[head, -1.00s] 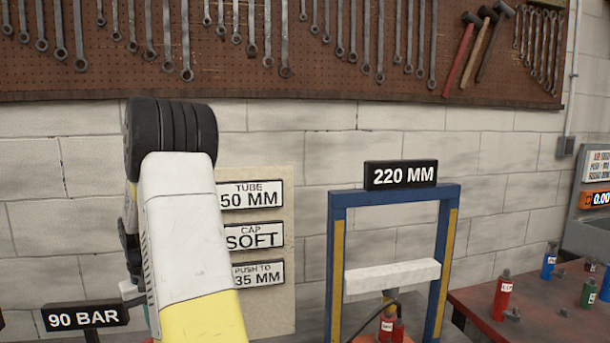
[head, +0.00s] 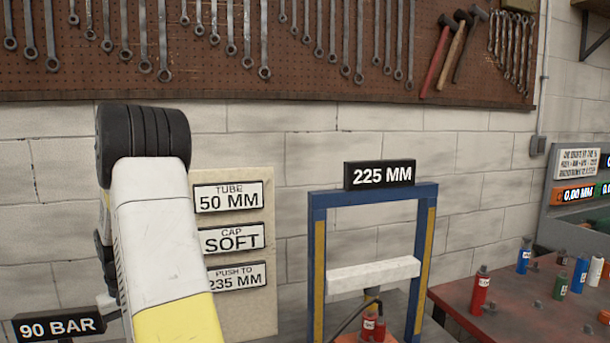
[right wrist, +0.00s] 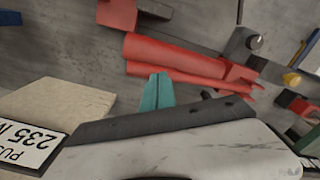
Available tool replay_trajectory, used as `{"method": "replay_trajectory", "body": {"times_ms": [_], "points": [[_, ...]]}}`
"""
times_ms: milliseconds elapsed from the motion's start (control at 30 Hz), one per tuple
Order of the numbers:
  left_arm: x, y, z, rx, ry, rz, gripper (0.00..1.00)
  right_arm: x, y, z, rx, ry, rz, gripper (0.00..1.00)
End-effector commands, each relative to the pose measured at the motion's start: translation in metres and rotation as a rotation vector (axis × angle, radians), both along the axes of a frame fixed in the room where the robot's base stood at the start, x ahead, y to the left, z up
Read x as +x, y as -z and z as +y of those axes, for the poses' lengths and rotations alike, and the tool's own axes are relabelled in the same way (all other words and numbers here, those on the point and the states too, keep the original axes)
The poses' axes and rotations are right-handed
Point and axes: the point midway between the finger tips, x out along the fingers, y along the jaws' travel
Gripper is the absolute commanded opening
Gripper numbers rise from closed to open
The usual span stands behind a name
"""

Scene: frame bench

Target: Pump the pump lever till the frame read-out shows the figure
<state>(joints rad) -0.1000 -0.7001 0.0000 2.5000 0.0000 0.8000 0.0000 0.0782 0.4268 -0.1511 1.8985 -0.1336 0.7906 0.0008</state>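The frame read-out (head: 380,174) shows 225 MM on top of the blue press frame (head: 318,262). The card (head: 237,276) on the cream board says PUSH TO 235 MM. A white and yellow arm of mine stands left of the board in the head view and hides its own gripper. In the right wrist view, my right gripper's teal fingertips (right wrist: 155,90) are close together, beside long red parts (right wrist: 185,57) that look like the pump. I cannot clearly single out the pump lever or tell whether the fingers touch it. My left gripper is not seen.
A 90 BAR sign (head: 58,326) stands at lower left. A red bench (head: 455,297) with small bottles is at right. Wrenches and hammers hang on the pegboard behind.

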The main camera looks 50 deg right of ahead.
Motion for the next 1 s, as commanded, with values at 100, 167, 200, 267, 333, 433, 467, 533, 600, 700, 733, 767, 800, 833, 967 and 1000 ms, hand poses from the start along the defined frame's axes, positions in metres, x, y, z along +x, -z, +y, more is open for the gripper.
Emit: {"method": "replay_trajectory", "body": {"times_ms": [100, 167, 200, 267, 333, 433, 467, 533, 600, 700, 733, 767, 800, 833, 967, 1000], "points": [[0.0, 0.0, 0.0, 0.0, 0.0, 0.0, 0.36, -0.001, 0.015, 0.001, 0.001, -0.001, 0.004, 0.0], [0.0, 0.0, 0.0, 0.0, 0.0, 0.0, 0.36, 0.0, 0.021, 0.001, 0.001, 0.0, 0.002, 0.0], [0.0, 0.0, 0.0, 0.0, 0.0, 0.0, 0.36, -0.001, 0.026, 0.001, 0.001, -0.001, 0.003, 0.0], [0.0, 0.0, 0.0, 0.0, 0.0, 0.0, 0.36, 0.0, 0.033, 0.001, 0.001, -0.001, 0.002, 0.0], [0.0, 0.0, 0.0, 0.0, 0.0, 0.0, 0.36, -0.001, 0.04, 0.001, 0.001, 0.0, 0.003, 0.0], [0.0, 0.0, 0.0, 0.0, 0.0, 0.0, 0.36, -0.001, 0.051, 0.001, 0.001, 0.0, 0.003, 0.0], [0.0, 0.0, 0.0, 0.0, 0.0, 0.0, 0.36, -0.001, 0.055, 0.001, 0.001, 0.0, 0.003, 0.0], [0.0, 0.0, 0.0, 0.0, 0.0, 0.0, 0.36, -0.001, 0.062, 0.001, 0.001, -0.001, 0.003, 0.0], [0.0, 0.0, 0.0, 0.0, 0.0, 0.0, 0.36, 0.0, 0.066, 0.001, 0.001, -0.001, 0.001, 0.0], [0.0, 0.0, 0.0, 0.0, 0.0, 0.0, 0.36, 0.0, 0.061, 0.001, 0.001, -0.001, -0.001, 0.0], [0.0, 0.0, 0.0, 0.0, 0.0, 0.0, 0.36, 0.0, 0.059, 0.001, 0.001, -0.001, -0.002, 0.0], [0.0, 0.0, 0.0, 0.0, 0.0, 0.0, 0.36, 0.001, 0.055, 0.001, 0.001, -0.001, -0.003, 0.0], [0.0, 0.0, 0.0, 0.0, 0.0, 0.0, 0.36, 0.001, 0.049, 0.001, 0.001, -0.001, -0.004, 0.0], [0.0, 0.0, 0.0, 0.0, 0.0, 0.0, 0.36, 0.001, 0.045, 0.001, 0.001, -0.001, -0.004, 0.0], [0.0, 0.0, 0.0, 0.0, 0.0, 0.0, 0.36, 0.001, 0.026, 0.001, 0.001, -0.001, -0.004, 0.0], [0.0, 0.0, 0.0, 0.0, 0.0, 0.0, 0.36, 0.001, 0.021, 0.001, 0.001, -0.001, -0.003, 0.0]]}}
